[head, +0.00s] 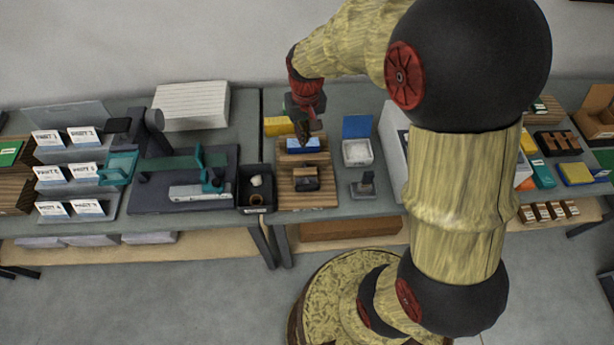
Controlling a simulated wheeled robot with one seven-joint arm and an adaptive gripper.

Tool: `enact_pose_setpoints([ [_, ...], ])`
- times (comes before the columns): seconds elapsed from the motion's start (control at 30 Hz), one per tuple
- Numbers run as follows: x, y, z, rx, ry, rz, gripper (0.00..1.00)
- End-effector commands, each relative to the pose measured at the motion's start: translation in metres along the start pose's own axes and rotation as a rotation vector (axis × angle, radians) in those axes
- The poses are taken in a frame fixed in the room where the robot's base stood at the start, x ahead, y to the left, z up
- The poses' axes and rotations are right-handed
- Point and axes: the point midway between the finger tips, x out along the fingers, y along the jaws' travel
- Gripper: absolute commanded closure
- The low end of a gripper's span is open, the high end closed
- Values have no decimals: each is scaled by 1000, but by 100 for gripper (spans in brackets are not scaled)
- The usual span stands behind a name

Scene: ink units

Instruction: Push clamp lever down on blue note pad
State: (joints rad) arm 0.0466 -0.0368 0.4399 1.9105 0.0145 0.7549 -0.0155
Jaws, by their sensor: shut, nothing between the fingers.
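A small blue pad (296,146), which looks like the blue note pad, lies on a slatted wooden board (294,204) on the table. My gripper (303,139) points down over the pad, its fingers shut and empty. The tips cover part of the pad. I cannot tell whether they touch it or hang just above it.
A yellow block (278,126) lies behind the board at left. A black bin (257,196) stands left of the board. A white tray with a blue lid (357,151) and a grey stand (365,186) are to the right. My arm hides part of the right-hand table.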

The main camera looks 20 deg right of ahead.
Motion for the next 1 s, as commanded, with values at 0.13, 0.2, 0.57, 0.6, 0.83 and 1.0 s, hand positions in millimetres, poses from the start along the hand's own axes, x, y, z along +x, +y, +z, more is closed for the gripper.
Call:
enact_pose_setpoints([
  [0.13,-25,0,9,159,-70,-1,100],
  [0.2,-29,-1,18,212,-109,3,100],
  [0.57,-30,-2,27,276,-144,10,100],
  [0.6,-30,-2,27,275,-144,10,100],
  [0.83,-20,-2,28,274,-145,10,100],
  [1.0,6,-2,33,274,-147,10,100],
])
